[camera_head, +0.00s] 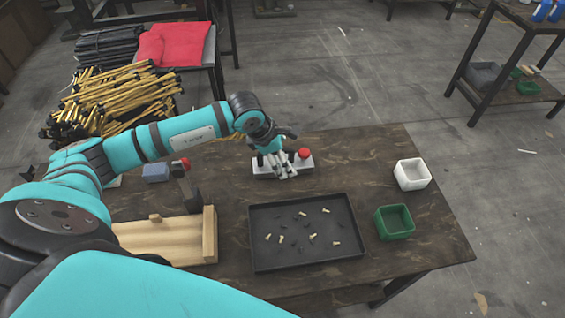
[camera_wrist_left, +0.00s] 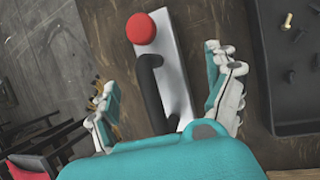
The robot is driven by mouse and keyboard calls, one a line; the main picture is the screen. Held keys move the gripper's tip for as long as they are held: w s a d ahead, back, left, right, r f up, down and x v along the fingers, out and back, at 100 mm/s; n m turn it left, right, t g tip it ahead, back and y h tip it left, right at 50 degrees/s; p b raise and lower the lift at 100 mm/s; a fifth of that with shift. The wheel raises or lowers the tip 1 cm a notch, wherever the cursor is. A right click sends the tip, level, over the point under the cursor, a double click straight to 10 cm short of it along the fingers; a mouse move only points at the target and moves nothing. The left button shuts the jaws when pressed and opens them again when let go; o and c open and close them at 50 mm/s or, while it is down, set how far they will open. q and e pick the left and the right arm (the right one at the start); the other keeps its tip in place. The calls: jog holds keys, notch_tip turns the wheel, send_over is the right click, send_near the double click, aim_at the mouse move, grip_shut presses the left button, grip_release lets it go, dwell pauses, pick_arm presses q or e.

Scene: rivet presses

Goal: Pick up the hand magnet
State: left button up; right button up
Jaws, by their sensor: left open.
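The hand magnet is a pale metal bar (camera_head: 304,163) with a black handle and a red knob (camera_head: 304,153). It lies on the table behind the dark tray. My left gripper (camera_head: 285,173) is over the bar and hides its middle in the head view. In the left wrist view the magnet (camera_wrist_left: 174,62) lies between the spread fingers of my left gripper (camera_wrist_left: 166,95), with the black handle (camera_wrist_left: 151,95) between them. The gripper is open and empty. I cannot tell how far above the bar the fingertips are. My right gripper is not in view.
The dark tray (camera_head: 258,250) holds several small brass and dark pieces. A green bin (camera_head: 395,234) and a white bin (camera_head: 411,185) stand to its right. A wooden fixture (camera_head: 165,243) and a press with a red knob (camera_head: 186,185) are at the left.

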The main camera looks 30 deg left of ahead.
pick_arm(q)
jog(key=x, duration=0.4)
jog(key=c, duration=1.8)
jog(key=shift+r, duration=0.15)
